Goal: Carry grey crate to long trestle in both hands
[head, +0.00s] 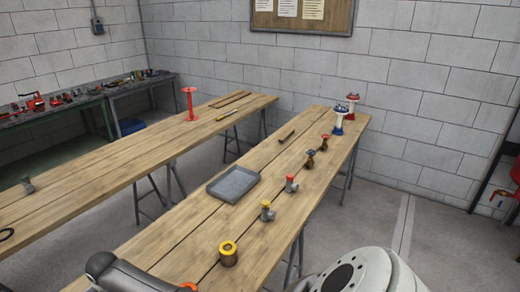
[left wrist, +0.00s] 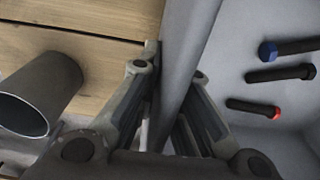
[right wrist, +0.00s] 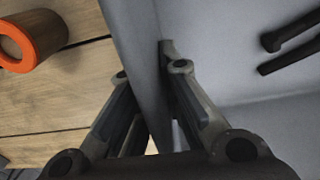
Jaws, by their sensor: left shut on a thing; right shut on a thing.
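The grey crate shows only in part in the wrist views. My left gripper (left wrist: 172,72) is shut on one wall of the crate (left wrist: 187,32), with a finger on each side. My right gripper (right wrist: 147,68) is shut on another part of its wall (right wrist: 138,30). Several dark bolts lie inside, including one with a blue head (left wrist: 290,48) and one with a red head (left wrist: 252,108). In the head view the crate and both grippers are out of sight. Two long wooden trestles show there, a nearer one (head: 178,238) and one to its left (head: 95,180); I cannot tell which is the named one.
The nearer trestle holds a shallow grey tray (head: 233,184), a yellow-ringed fitting (head: 228,254), and several small valves (head: 291,184). The left trestle holds a red stand (head: 190,104) and has bare stretches. An orange-ringed part (right wrist: 32,42) and a grey pipe (left wrist: 40,95) lie close outside the crate.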

